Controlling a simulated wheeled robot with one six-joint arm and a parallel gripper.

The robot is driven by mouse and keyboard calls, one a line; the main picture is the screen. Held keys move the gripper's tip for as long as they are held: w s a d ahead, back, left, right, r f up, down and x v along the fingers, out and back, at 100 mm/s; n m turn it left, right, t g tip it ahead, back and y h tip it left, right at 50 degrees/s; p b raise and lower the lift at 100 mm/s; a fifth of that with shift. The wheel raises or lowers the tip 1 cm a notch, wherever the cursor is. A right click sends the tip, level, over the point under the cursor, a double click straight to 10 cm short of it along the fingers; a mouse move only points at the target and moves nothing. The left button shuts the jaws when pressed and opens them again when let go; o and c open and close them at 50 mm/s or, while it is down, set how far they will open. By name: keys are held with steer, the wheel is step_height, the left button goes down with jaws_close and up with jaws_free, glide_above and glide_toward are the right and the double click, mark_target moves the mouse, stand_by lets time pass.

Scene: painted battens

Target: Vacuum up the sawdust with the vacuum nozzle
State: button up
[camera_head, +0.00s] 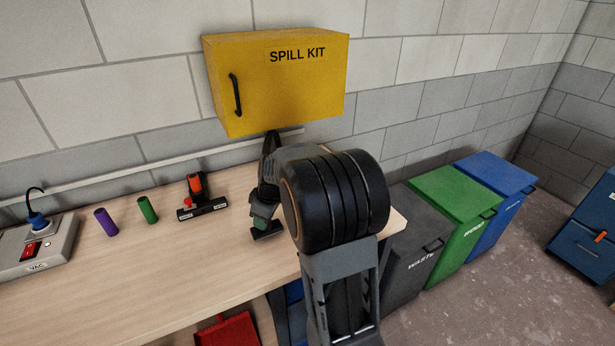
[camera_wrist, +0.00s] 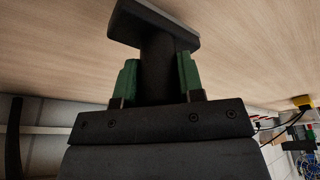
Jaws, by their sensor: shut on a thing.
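My gripper (camera_head: 264,211) is over the right part of the wooden workbench (camera_head: 120,275). It is shut on the dark vacuum nozzle (camera_head: 268,232), whose wide foot points down towards the bench top. In the wrist view, the gripper (camera_wrist: 157,78) has its green pads on both sides of the nozzle's neck. The nozzle's flat foot (camera_wrist: 152,22) lies close to the wood; I cannot tell whether it touches. I see no sawdust in either view. My arm hides part of the bench's right end.
A grey switch box (camera_head: 45,245) is farther left. A yellow spill kit cabinet (camera_head: 285,85) hangs above. Coloured bins (camera_head: 450,197) stand right.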

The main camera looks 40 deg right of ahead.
steer(key=shift+s+r, duration=0.1)
steer(key=shift+r, duration=0.5)
steer(key=shift+r+p, duration=1.7)
steer(key=shift+r, duration=0.7)
